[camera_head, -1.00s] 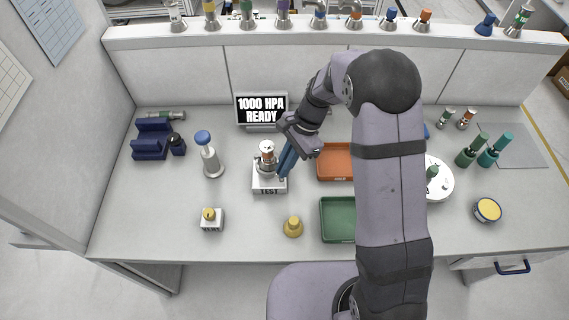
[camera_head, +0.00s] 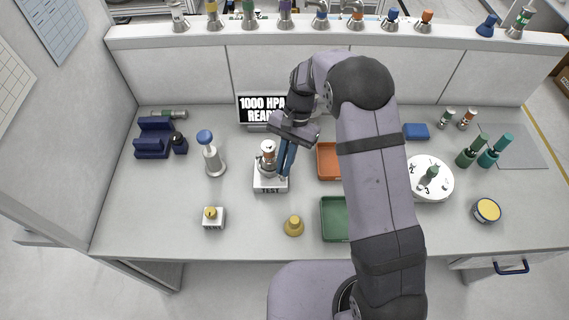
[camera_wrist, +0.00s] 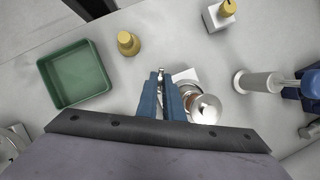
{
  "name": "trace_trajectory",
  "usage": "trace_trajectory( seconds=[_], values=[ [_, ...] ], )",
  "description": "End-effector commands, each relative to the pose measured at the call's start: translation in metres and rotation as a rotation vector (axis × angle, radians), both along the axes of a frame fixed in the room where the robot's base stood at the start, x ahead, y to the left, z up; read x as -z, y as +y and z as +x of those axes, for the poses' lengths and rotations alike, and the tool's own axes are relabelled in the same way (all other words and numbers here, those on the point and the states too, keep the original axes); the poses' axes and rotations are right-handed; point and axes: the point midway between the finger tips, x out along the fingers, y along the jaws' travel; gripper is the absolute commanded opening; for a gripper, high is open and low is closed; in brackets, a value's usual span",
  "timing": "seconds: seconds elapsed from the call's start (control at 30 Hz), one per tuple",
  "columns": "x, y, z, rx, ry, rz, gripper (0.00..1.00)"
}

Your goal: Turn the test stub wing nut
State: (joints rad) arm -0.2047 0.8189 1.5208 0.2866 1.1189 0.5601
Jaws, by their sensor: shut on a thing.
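The test stub stands on a white block labelled TEST (camera_head: 270,188), and a silver and copper-coloured gauge (camera_head: 268,150) rises from it. My gripper (camera_head: 284,172) points down at the right side of the stub, its blue fingers close together. In the wrist view my gripper (camera_wrist: 161,82) is shut on the small metal wing nut (camera_wrist: 161,73) at the fingertips, beside the round silver top of the gauge (camera_wrist: 206,109). The fingers hide most of the wing nut.
An orange tray (camera_head: 328,174) and a green tray (camera_head: 324,237) lie to the right. A brass-coloured piece (camera_head: 293,226) stands in front. A white cylinder with a blue knob (camera_head: 213,160) stands left. The display (camera_head: 262,108) behind reads 1000 HPA READY.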

Motion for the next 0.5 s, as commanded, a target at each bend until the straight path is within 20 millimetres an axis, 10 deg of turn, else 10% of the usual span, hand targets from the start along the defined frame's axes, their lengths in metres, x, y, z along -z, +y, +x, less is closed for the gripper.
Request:
trace_trajectory(
  seconds=[0.3,0.4,0.5],
  values=[
    [-0.0011,0.0008,0.0002,0.000,-0.001,0.002,0.00],
    [-0.0009,0.0008,0.0003,0.001,-0.001,0.002,0.26],
    [-0.0007,0.0006,0.0002,0.000,0.000,0.001,0.26]
  ],
)
